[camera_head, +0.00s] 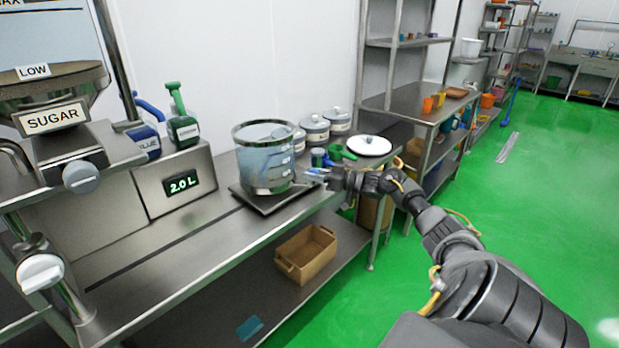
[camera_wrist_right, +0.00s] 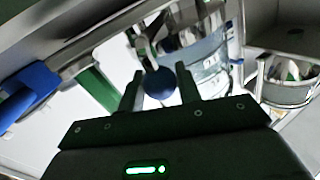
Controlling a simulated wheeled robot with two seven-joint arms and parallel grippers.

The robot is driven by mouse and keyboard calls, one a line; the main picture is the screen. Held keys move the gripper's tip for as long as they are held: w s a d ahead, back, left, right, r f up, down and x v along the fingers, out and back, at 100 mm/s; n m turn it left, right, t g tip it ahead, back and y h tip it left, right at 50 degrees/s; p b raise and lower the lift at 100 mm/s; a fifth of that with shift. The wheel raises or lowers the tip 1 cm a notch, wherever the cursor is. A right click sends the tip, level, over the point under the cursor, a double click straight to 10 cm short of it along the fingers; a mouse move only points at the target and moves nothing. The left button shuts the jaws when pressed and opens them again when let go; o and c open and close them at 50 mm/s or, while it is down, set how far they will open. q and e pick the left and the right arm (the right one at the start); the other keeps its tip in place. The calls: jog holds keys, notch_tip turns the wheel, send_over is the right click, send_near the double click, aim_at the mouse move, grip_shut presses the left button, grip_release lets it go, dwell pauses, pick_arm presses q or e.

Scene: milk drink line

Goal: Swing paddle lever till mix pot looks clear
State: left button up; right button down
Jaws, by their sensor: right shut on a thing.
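The mix pot (camera_head: 262,160) is a clear vessel with a dark rim and marks on its side, standing on a dark plate on the steel bench. What is in it looks pale grey-blue; I cannot tell whether it is fully clear. My right gripper (camera_head: 328,177) is at the pot's right side, low down. In the right wrist view the gripper (camera_wrist_right: 160,92) is shut on a dark blue ball knob (camera_wrist_right: 158,83), which I take as the paddle lever's end. The rest of the lever is mostly hidden. My left gripper is not in view.
A display (camera_head: 180,184) reads 2.0 L left of the pot. A SUGAR hopper (camera_head: 55,95) marked LOW stands further left. Blue and green handled dispensers (camera_head: 183,129) are behind. Lidded pots (camera_head: 315,130) and a white plate (camera_head: 369,145) lie beyond. A brown box (camera_head: 306,255) is on the lower shelf.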

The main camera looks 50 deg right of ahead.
jog(key=c, duration=1)
grip_release()
jog(key=shift+d, duration=0.1)
jog(key=v, duration=1.1)
jog(key=shift+b, duration=0.3)
jog(key=shift+w, duration=0.1)
